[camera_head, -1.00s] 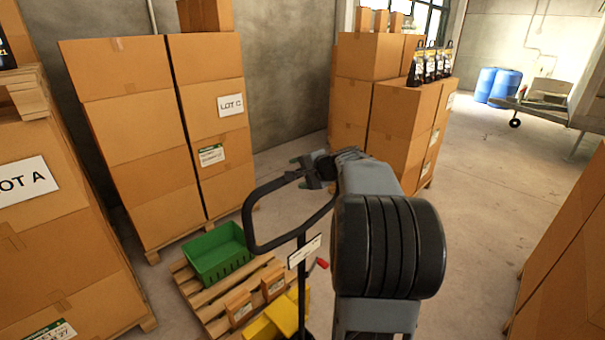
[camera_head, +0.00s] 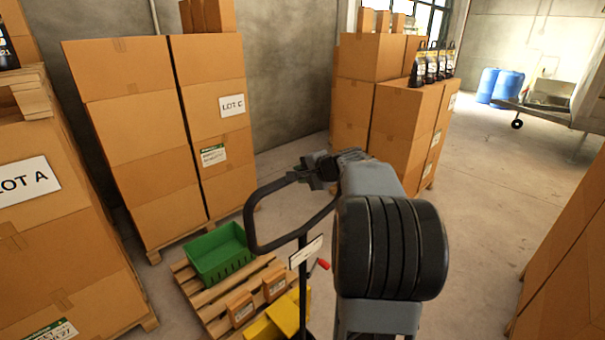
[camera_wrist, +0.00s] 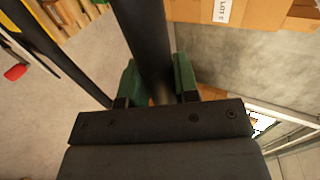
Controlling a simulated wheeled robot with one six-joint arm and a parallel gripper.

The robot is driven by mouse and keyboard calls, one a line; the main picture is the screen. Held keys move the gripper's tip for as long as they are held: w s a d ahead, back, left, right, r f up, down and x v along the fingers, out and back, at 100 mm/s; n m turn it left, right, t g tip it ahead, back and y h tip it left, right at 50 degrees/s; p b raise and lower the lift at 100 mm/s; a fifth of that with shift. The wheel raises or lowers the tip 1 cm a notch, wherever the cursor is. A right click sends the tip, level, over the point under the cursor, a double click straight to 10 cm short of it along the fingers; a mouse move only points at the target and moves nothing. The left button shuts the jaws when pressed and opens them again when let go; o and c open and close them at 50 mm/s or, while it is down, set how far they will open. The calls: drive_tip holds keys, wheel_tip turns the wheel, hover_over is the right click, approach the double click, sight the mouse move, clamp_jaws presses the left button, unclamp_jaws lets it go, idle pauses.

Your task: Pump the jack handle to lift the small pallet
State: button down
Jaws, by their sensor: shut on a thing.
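The black looped jack handle (camera_head: 250,222) stands upright in front of me in the head view. My gripper (camera_head: 318,170) is at the upper right part of its loop. In the wrist view, the green fingers of my gripper (camera_wrist: 158,82) sit on both sides of the black handle bar (camera_wrist: 145,35) and are shut on it. The small pallet (camera_head: 208,305) lies low at the left and bears a green bin (camera_head: 218,255) and small brown boxes (camera_head: 240,308). Yellow parts (camera_head: 285,315) show beside it under the handle. Whether the pallet is off the floor I cannot tell.
Tall carton stacks stand at left (camera_head: 55,220), behind the pallet (camera_head: 140,130), at centre back (camera_head: 400,120) and at right (camera_head: 570,260). A red lever (camera_head: 324,264) shows beside the handle shaft. Open floor runs to the blue barrels (camera_head: 508,87) and trailer at back right.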

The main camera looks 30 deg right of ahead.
drive_tip(key=s+d+f+b, duration=0.2)
drive_tip(key=s+f+b, duration=0.15)
drive_tip(key=s, duration=0.85)
drive_tip(key=s+d+f+b, duration=0.2)
drive_tip(key=s+b, duration=0.3)
drive_tip(key=s, duration=0.8)
drive_tip(key=s+d+f+b, duration=0.3)
drive_tip(key=s+b, duration=0.2)
drive_tip(key=s, duration=0.7)
drive_tip(key=w+a+r+p, duration=0.2)
drive_tip(key=w, duration=1)
drive_tip(key=w+a+r+p, duration=0.2)
drive_tip(key=w+r+p, duration=0.1)
drive_tip(key=w, duration=0.9)
drive_tip(key=w+a+r+p, duration=0.2)
drive_tip(key=w+a+r, duration=0.1)
drive_tip(key=w, duration=1)
drive_tip(key=shift+w+r+p, duration=0.1)
drive_tip(key=shift+r+p, duration=0.1)
drive_tip(key=shift+p, duration=0.2)
